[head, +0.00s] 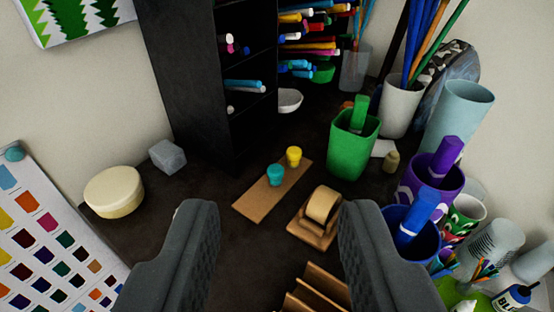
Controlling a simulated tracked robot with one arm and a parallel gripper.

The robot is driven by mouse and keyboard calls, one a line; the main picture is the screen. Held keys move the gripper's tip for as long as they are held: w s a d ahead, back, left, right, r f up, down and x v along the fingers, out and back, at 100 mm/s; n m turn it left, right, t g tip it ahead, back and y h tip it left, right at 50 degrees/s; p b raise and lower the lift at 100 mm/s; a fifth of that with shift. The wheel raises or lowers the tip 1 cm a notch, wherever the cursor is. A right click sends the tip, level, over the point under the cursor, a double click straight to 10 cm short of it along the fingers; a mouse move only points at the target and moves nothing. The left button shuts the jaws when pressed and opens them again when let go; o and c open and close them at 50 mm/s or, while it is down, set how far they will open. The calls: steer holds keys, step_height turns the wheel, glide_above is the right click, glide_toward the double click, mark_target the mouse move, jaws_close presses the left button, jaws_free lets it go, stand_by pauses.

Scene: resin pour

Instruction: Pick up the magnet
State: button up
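No thing is clearly marked as the magnet. Small candidates are a teal knob-shaped piece (275,175) and a yellow one (293,156), both upright on a flat brown strip (258,205) on the dark table. A round teal piece (14,153) also sits at the top corner of the colour chart (45,240) at far left. I cannot tell which is the magnet. My gripper (280,222) is open, its two dark fingers wide apart and nothing held between them. The strip and both knobs lie beyond the fingertips, apart from them.
A tape roll on a wooden base (320,215) stands just right of the strip. A ridged wooden rack (318,290) is nearer. Cups, including a green one (352,145), crowd the right. A black shelf (200,80) stands behind.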

steer(key=shift+s, duration=0.1)
steer(key=shift+o, duration=1.2)
steer(key=m+g+p, duration=0.2)
steer(key=g+p, duration=0.7)
steer(key=p, duration=0.5)
glide_above(276, 170)
steer(key=s, duration=0.3)
steer(key=f, duration=1.5)
steer(key=shift+d+f, duration=0.3)
steer(key=shift+f, duration=0.1)
steer(key=shift+a+p+x, duration=0.15)
steer(key=shift+p+x, duration=0.2)
steer(key=shift+x, duration=0.9)
steer(key=shift+a+p+x, duration=0.15)
steer(key=shift+p+x, duration=0.2)
steer(key=shift+x, duration=0.9)
steer(key=c, duration=1)
